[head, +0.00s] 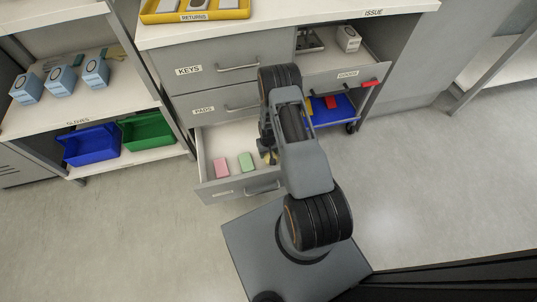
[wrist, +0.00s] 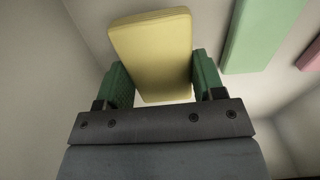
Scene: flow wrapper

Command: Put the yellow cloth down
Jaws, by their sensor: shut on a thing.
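The yellow cloth (wrist: 152,45) is a folded block held between the two green finger pads of my gripper (wrist: 163,85) in the wrist view. My gripper is over or inside the open bottom drawer (head: 207,165). Whether the cloth touches the drawer floor, I cannot tell.
A green block (head: 246,162) and a pink block (head: 221,168) lie in the same drawer, left of the cloth in the head view. The open upper right drawer (head: 345,75) stands beside my arm. Blue and green bins (head: 148,130) sit on the left shelf.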

